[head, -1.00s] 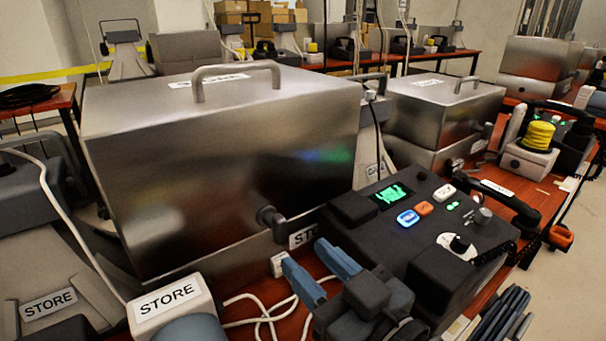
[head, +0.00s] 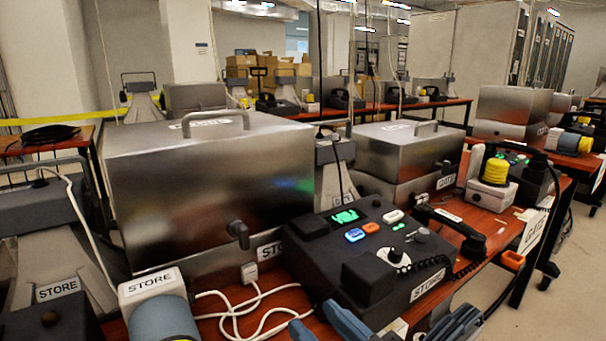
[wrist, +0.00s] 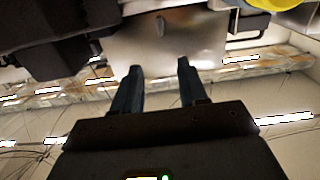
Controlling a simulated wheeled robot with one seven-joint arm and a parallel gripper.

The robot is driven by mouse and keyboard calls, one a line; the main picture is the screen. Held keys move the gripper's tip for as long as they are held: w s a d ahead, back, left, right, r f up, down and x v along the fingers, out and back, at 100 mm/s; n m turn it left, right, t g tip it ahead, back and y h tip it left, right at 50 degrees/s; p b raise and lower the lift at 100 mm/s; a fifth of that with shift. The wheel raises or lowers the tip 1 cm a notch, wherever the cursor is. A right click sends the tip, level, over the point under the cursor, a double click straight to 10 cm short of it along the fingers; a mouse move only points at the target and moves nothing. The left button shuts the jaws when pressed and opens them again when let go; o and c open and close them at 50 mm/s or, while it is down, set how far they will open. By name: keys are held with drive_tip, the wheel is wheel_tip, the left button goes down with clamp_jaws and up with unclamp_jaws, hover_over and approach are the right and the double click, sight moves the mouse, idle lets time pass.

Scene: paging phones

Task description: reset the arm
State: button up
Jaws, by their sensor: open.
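My gripper (head: 322,324) shows at the bottom edge of the head view, its two blue-grey fingers apart with nothing seen between them. It is in front of the black paging phone console (head: 378,240) labelled STORE, and most of my arm is out of the picture. In the wrist view both fingers of my gripper (wrist: 158,78) are spread and empty. Beyond them is a blurred metallic surface (wrist: 205,45).
A large metal box (head: 200,190) stands behind the console at left, with a smaller metal box (head: 405,155) to its right. A white unit with a blue-grey cylinder (head: 150,285) is at lower left. White cables (head: 240,310) lie on the red-brown table. Open floor (head: 530,240) shows at right.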

drive_tip(key=s+d+f+m+h, duration=0.5)
drive_tip(key=s+d+f, duration=0.5)
drive_tip(key=s+d, duration=0.1)
drive_tip(key=s+d+m+h, duration=0.1)
drive_tip(key=s+d+h, duration=0.25)
drive_tip(key=s, duration=0.75)
drive_tip(key=s+d+m+h, duration=0.15)
drive_tip(key=s+d, duration=0.35)
drive_tip(key=s, duration=0.5)
wheel_tip(320, 180, up, 17)
drive_tip(key=p, duration=1.7)
drive_tip(key=shift+a, duration=0.15)
drive_tip(key=shift+f+n, duration=0.15)
drive_tip(key=shift+n, duration=0.1)
